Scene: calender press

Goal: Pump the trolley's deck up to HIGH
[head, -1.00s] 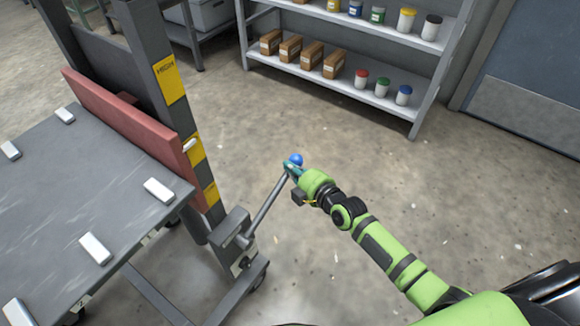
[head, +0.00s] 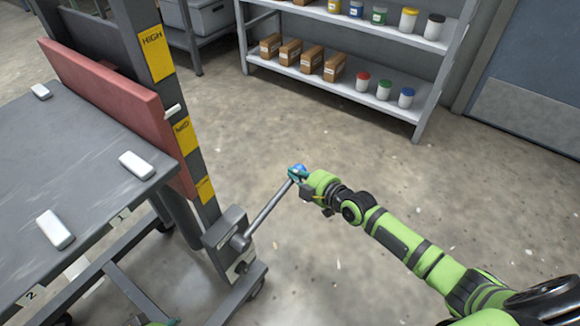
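The trolley's grey deck (head: 75,135) is at the left, with a red backboard (head: 120,105) along its mast side. The grey mast (head: 162,95) carries a yellow HIGH label (head: 154,50), a MID label (head: 184,134) and a lower yellow label (head: 204,189). A white pointer (head: 172,110) sits just above the MID label, below HIGH. The pump lever (head: 268,207) slants up right from the pump box at the mast's foot. My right gripper (head: 298,173) is shut on the lever's blue-knobbed end. A sliver of green and teal, likely my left gripper (head: 165,322), shows at the bottom edge.
White blocks (head: 137,165) lie on the deck. A shelf (head: 350,80) with boxes and jars stands at the back, left of a grey-blue door (head: 535,85). The floor (head: 350,280) around the lever is clear.

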